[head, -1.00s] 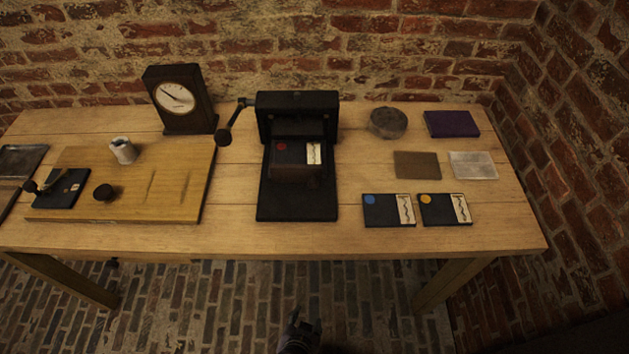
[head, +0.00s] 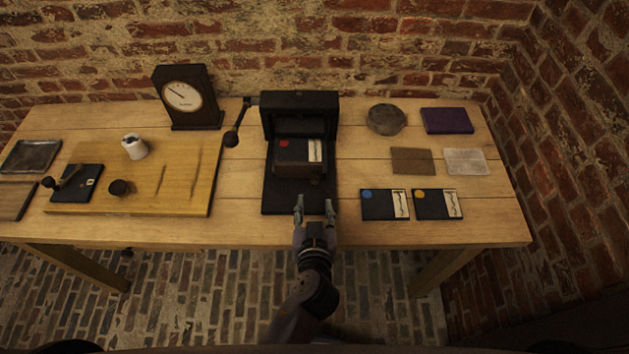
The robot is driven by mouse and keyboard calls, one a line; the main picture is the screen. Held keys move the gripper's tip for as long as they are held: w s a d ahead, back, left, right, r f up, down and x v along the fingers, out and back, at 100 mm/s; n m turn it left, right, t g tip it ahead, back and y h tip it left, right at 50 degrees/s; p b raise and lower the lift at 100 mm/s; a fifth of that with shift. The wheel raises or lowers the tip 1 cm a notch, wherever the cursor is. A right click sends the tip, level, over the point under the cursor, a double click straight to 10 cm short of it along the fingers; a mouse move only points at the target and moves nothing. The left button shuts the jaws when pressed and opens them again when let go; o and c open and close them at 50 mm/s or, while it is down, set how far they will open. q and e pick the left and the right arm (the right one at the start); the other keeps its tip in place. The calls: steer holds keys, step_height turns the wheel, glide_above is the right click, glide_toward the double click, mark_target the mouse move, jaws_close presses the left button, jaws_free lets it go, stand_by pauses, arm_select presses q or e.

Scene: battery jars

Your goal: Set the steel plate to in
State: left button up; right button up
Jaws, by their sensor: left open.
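A black press (head: 301,104) stands at the middle of the table, with a crank on its left side. A dark flat plate (head: 281,204) reaches out from the press toward the table's front edge; I take it for the steel plate. A block with a dark card marked by a red dot (head: 291,150) sits over the plate, in front of the press opening. My left gripper (head: 315,206) is open and empty at the plate's front edge, fingers pointing at the press. I cannot tell whether it touches. My right gripper is out of view.
Two dark cards, blue-dotted (head: 380,205) and yellow-dotted (head: 437,205), lie right of the plate. Behind them are a brown square (head: 413,161), a pale square (head: 465,161), a round grey piece (head: 386,119) and a purple block (head: 447,121). A wooden board (head: 190,185) and clock (head: 188,97) stand left.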

mark_target(314, 182)
arm_select(q)
steer(key=p+x, duration=0.1)
steer(key=x, duration=0.8)
steer(key=shift+w+f, duration=0.1)
jaws_close()
stand_by(0.6)
